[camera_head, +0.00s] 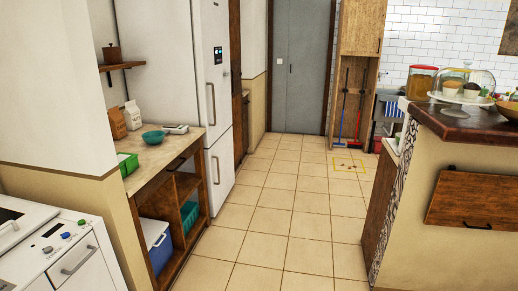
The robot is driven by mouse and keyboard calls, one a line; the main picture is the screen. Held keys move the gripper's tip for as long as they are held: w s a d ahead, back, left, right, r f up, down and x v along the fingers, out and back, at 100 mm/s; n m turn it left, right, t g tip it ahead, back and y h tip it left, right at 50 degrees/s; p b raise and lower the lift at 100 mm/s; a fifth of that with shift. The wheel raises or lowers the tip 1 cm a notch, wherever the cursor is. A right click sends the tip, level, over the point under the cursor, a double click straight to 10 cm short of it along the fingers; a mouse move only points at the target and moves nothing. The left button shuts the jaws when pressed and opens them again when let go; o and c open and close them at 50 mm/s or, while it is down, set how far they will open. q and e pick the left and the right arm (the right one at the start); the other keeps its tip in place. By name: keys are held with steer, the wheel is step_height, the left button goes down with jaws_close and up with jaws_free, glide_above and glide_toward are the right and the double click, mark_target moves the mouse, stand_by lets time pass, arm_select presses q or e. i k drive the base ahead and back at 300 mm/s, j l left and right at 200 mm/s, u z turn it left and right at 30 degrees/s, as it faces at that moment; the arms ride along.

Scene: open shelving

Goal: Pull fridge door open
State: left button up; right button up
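The white fridge (185,50) stands left of the middle, beyond the wooden shelf unit. Its upper door (216,65) carries a small dark panel and a long vertical handle (211,103). A lower door (220,172) has its own vertical handle (216,169). Both doors look shut. Neither of my grippers shows in this view.
A wooden shelf unit (165,153) with a teal bowl (153,138) stands before the fridge. A white stove (62,255) is at the lower left. A counter (455,122) stands at right. The tiled floor (290,205) between is clear.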

mark_target(210, 30)
steer(key=i+l, duration=0.1)
steer(key=i, duration=1.95)
steer(key=i+u, duration=0.2)
steer(key=i, duration=0.35)
steer(key=i+u, duration=0.25)
steer(key=i, duration=0.3)
steer(key=i+l+u, duration=0.2)
steer(key=i, duration=0.3)
steer(key=i+l+u, duration=0.25)
steer(key=i, duration=0.3)
steer(key=j, duration=0.1)
